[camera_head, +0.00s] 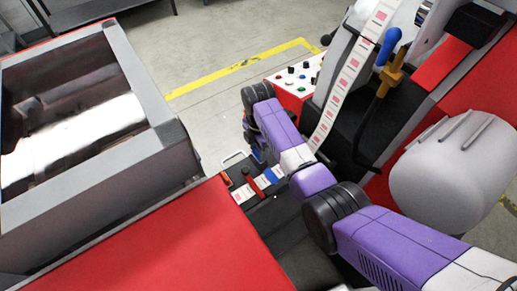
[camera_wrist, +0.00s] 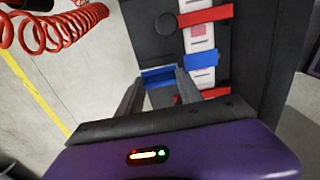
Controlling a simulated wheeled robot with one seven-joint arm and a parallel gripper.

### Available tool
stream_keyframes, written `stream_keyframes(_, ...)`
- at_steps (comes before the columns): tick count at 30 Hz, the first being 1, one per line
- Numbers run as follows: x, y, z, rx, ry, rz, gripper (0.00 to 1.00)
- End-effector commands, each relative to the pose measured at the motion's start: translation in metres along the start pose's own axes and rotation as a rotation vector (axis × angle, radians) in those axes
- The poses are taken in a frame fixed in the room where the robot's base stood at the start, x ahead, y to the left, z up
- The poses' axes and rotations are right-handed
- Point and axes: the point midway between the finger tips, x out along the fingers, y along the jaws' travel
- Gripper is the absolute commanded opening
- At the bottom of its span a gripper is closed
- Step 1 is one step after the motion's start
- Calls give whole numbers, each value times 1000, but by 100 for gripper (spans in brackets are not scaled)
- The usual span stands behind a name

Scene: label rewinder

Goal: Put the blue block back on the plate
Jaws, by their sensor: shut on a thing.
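A blue block (camera_wrist: 158,76) is held between the fingertips of my gripper (camera_wrist: 158,84) in the wrist view. The fingers are shut on it from both sides. The dark plate (camera_wrist: 150,32) lies behind it; I cannot tell whether the block touches the plate. A label strip (camera_wrist: 199,38) runs along the plate to the right of the block, with a second blue piece (camera_wrist: 201,60) across it. In the head view, the plate (camera_head: 268,212) shows beyond the red surface, and my arm partly hides the area around my gripper.
Two red bars, an upper one (camera_wrist: 206,16) and a lower one (camera_wrist: 214,93), cross the strip. A coiled red hose (camera_wrist: 62,30) hangs at upper left. In the head view, a control box (camera_head: 296,82) and a blue-knobbed lever (camera_head: 389,45) stand near my arm.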

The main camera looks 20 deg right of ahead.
Motion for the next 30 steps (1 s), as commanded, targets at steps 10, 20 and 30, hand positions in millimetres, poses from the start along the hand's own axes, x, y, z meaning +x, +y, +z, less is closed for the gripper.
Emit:
stream_keyframes(10,8,0,0,0,0,0,1)
stream_keyframes(20,17,0,0,0,0,0,1)
stream_keyframes(30,18,0,0,0,0,0,1)
